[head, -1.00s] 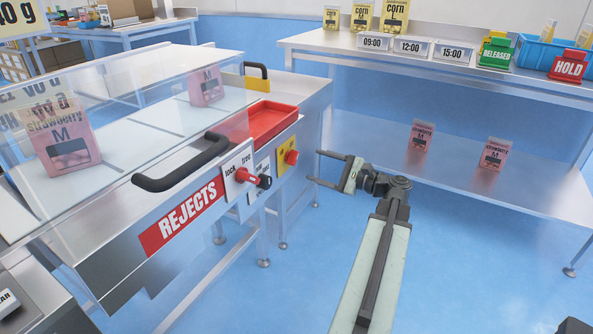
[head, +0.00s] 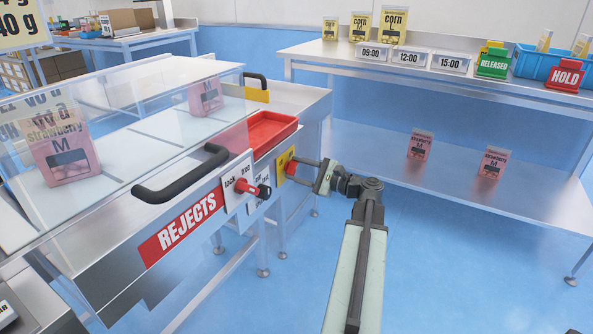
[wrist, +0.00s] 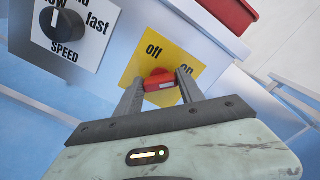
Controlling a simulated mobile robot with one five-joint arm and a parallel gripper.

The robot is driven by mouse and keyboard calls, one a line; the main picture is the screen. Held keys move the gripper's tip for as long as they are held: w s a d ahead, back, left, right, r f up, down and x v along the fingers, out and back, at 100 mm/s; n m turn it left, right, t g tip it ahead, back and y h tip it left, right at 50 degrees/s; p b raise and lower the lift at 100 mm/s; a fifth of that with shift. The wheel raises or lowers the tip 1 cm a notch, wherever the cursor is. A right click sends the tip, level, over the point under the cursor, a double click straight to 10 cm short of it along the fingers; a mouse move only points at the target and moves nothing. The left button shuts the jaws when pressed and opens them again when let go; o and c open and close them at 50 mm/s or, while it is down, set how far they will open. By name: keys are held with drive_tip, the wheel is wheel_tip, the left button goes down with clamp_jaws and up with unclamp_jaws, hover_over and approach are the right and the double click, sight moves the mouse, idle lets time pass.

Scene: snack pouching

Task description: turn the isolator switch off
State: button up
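The isolator switch is a red knob (wrist: 158,82) on a yellow plate (wrist: 146,57) marked "off" and "on". A pale mark shows on the knob's right part, on the side of the word "on". In the head view the yellow plate (head: 283,164) is on the machine's front, right of the REJECTS label. My gripper (head: 298,170) is at the knob, coming from the right. In the wrist view my gripper (wrist: 161,80) has its fingers apart, one on each side of the knob. I cannot tell whether they touch it.
A black speed dial (wrist: 67,31) is left of the isolator plate. A red lock knob (head: 246,190) and a black handle (head: 180,176) are farther left. A red tray (head: 268,131) lies above the switch. A steel bench (head: 430,73) stands behind; the blue floor (head: 430,270) is clear.

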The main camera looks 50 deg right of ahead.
drive_tip(key=shift+c, duration=0.7)
drive_tip(key=shift+n, duration=0.4)
drive_tip(key=n, duration=0.8)
drive_tip(key=shift+a+f, duration=0.1)
drive_tip(key=shift+f, duration=0.05)
drive_tip(key=n, duration=0.4)
drive_tip(key=shift+n, duration=0.4)
drive_tip(key=n, duration=0.4)
drive_tip(key=shift+f, duration=0.15)
drive_tip(key=shift+n, duration=0.3)
